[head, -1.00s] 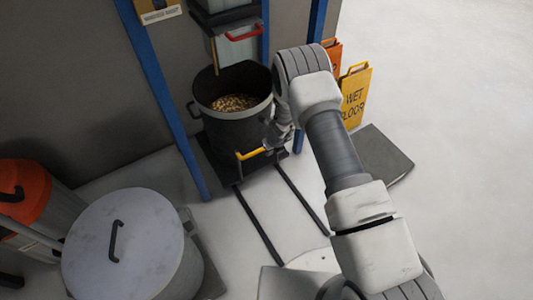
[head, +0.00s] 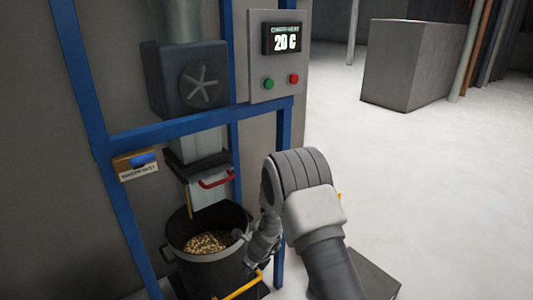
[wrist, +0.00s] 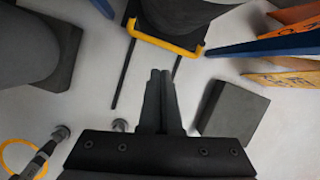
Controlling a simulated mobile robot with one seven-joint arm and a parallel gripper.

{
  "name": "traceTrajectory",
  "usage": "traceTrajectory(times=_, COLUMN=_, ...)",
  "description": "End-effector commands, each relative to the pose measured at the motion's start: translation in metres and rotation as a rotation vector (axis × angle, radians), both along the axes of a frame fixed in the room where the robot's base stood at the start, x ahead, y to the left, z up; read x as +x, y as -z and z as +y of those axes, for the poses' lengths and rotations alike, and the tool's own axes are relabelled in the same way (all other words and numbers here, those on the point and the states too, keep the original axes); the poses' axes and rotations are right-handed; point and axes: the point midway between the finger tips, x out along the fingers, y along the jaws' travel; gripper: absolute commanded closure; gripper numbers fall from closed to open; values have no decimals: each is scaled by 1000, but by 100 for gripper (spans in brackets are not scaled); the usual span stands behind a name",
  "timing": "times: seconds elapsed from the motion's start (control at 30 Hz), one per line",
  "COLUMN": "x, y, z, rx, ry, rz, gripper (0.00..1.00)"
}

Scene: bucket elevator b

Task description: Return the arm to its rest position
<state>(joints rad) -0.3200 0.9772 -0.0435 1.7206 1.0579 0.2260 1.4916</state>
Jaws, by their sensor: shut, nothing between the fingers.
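My gripper (wrist: 161,72) is shut and empty in the wrist view, its two dark fingers together. Ahead of the fingertips is a yellow handle (wrist: 170,47) on the dark bucket cart; floor shows between them, and nothing is gripped. In the head view my arm reaches in from the bottom, bends at the wrist, and hangs down beside the black bucket (head: 207,268). The bucket is part full of tan pellets (head: 207,243). The yellow handle (head: 243,286) shows at the bottom edge; my fingertips are hard to make out there.
A blue-framed elevator (head: 118,215) stands around the bucket, with a red-handled chute gate (head: 217,179) above it. A control box (head: 277,55) reads "20 C" or similar. A dark slab (wrist: 232,108) lies on the floor at right. Orange and yellow signs (wrist: 292,80) stand nearby. Open floor lies right.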

Motion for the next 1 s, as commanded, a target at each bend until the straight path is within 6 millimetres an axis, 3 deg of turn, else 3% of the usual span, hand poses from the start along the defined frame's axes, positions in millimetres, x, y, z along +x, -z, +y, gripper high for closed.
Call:
traceTrajectory(times=0.03, x=4, y=-26, z=-2, rx=0, ry=-57, rz=-31, gripper=100)
traceTrajectory(times=0.1, x=4, y=-54, z=-4, rx=-7, ry=-145, rz=-65, gripper=100)
traceTrajectory(times=0.27, x=-1, y=-117, z=-12, rx=-35, ry=-341, rz=-146, gripper=100)
traceTrajectory(times=0.5, x=-24, y=-201, z=-31, rx=-106, ry=-628, rz=-267, gripper=100)
traceTrajectory(times=0.7, x=-55, y=-261, z=-51, rx=-192, ry=-861, rz=-359, gripper=100)
traceTrajectory(times=1.0, x=-115, y=-330, z=-87, rx=-364, ry=-1200, rz=-466, gripper=100)
